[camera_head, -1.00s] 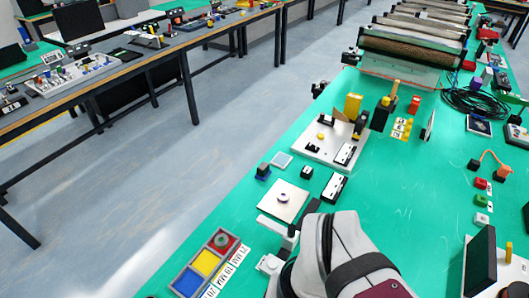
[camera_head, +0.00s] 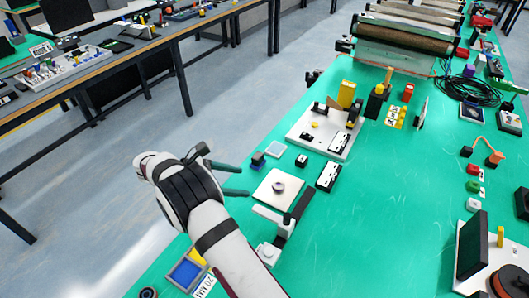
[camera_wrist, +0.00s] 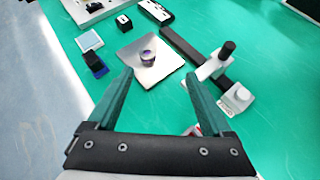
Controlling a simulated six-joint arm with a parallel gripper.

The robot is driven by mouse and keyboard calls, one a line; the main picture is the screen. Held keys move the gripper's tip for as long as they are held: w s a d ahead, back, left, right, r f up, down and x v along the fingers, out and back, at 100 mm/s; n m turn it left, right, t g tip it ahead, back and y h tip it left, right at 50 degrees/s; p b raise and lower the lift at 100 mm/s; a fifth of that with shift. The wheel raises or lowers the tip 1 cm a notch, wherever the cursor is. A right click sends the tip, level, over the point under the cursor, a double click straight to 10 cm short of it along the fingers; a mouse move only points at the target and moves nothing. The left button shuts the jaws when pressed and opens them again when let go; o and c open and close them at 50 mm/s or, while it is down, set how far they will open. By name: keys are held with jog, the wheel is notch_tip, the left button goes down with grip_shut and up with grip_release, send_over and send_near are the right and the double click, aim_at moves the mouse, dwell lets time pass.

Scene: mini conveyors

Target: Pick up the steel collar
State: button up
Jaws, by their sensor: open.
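The steel collar (camera_head: 278,187) is a small short ring lying on a pale square plate (camera_head: 265,194) on the green bench. In the wrist view the collar (camera_wrist: 147,57) sits on the shiny plate (camera_wrist: 140,75), ahead of my fingertips. My gripper (camera_head: 243,180) is at the left of the plate in the head view, its dark green fingers pointing right towards the collar. In the wrist view my gripper (camera_wrist: 160,73) is open, with a wide empty gap. The collar looks untouched by either finger. How high the fingers are is hard to tell.
A dark bar with a pale clamp (camera_head: 268,250) and black knob stands beside the plate. A small black-and-blue block (camera_head: 258,159) and a white-and-black block (camera_head: 328,175) are close by. A tray (camera_head: 187,273) is partly hidden by my arm. Open green bench lies right.

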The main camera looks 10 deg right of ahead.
notch_tip(320, 180, down, 3)
jog(key=w+a+n+t, duration=0.1)
jog(key=w+n, duration=0.1)
send_near(278, 184)
jog(key=shift+w+d+f+h, duration=0.15)
jog(key=shift+d+f+h, duration=0.05)
jog(key=shift+d+f, duration=0.35)
jog(key=shift+w+d+f+h, duration=0.2)
jog(key=shift+d+f, duration=0.25)
jog(key=shift+d, duration=0.1)
jog(key=x, duration=0.5)
jog(key=shift+d+f, duration=0.2)
jog(key=shift+d, duration=0.05)
grip_shut()
